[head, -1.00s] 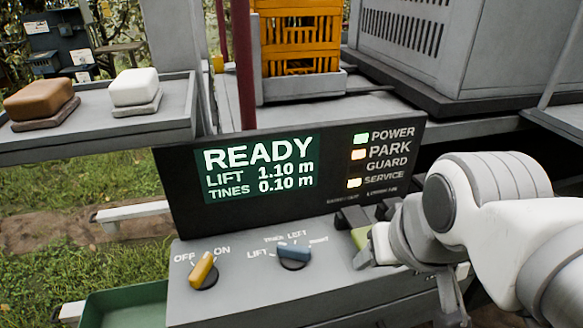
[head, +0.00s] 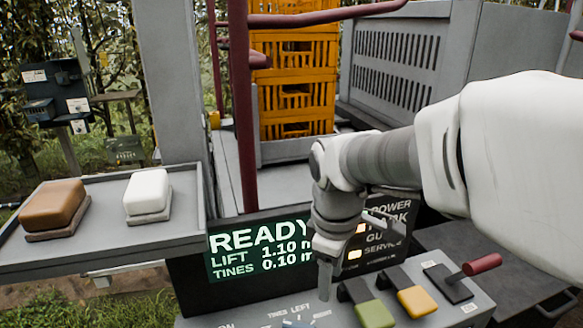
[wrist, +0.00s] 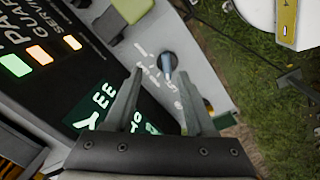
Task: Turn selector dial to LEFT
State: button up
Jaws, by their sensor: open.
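The selector dial (head: 298,323), a blue knob on the grey console, is mostly cut off by the bottom edge of the head view. White labels TINES, LEFT and part of RIGHT show above it. In the wrist view the blue dial (wrist: 167,64) shows whole on its dark base, with white lettering beside it. I cannot tell which label it points to. My gripper (head: 325,285) points down over the console near the dial. In the wrist view my gripper (wrist: 162,73) is open and empty, its two fingers apart with the dial seen between and just beyond the tips.
A display (head: 262,248) reading READY stands behind the dial. Right of the dial are a green paddle (head: 374,313), a yellow paddle (head: 417,301) and a red-handled lever (head: 482,265). A grey tray (head: 105,252) holds brown and white blocks at left. Orange crates (head: 295,85) stand behind.

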aim_at(309, 327)
jog(key=a+f+n, duration=0.1)
jog(key=f, duration=0.4)
jog(key=w+a+f+n, duration=0.1)
jog(key=f, duration=0.5)
jog(key=w+a+f+g, duration=0.1)
jog(key=f, duration=0.5)
jog(key=shift+f+n, duration=0.2)
jog(key=shift+n, duration=0.2)
grip_shut()
